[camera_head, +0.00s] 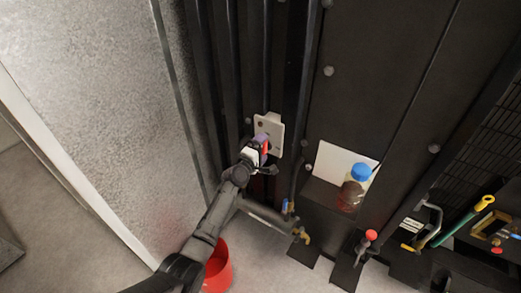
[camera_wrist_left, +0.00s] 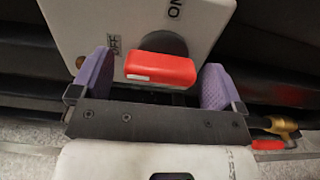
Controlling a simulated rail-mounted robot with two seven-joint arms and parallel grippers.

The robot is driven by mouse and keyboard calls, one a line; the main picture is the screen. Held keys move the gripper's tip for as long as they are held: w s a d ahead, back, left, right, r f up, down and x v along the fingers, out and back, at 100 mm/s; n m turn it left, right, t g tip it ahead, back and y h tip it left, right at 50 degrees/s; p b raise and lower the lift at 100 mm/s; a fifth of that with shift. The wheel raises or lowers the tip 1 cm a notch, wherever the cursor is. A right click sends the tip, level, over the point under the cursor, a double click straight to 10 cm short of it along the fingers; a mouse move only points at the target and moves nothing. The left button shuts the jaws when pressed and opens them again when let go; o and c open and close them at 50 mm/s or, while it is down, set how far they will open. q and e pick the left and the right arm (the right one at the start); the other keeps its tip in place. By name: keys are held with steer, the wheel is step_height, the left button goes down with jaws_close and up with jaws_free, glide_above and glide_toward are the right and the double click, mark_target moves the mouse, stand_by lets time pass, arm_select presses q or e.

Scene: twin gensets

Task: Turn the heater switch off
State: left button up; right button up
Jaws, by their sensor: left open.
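The heater switch (camera_wrist_left: 163,62) is a red rotary handle on a grey round base, set in a pale plate (camera_wrist_left: 85,22) marked OFF and ON. In the left wrist view the red handle lies crosswise, between the purple fingertips of my left gripper (camera_wrist_left: 158,80). The fingers are open, one on each side, with a gap to the handle. In the head view my left gripper (camera_head: 262,148) is up against the pale switch box (camera_head: 270,127) and covers much of the switch. My right gripper is not in view.
A red bucket (camera_head: 218,270) stands on the floor below my left arm. Right of the switch are a blue-capped bottle (camera_head: 353,190), a red-knobbed lever (camera_head: 371,236) and a green-handled tool (camera_head: 462,228). A pipe with a brass valve (camera_head: 302,235) runs below the switch.

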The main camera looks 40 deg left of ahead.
arm_select(q)
steer(key=shift+s, duration=0.15)
steer(key=s+d, duration=0.1)
steer(key=s, duration=1.2)
steer(key=shift+s+d+p, duration=0.25)
steer(key=shift+d+p, duration=0.1)
steer(key=shift+p, duration=0.05)
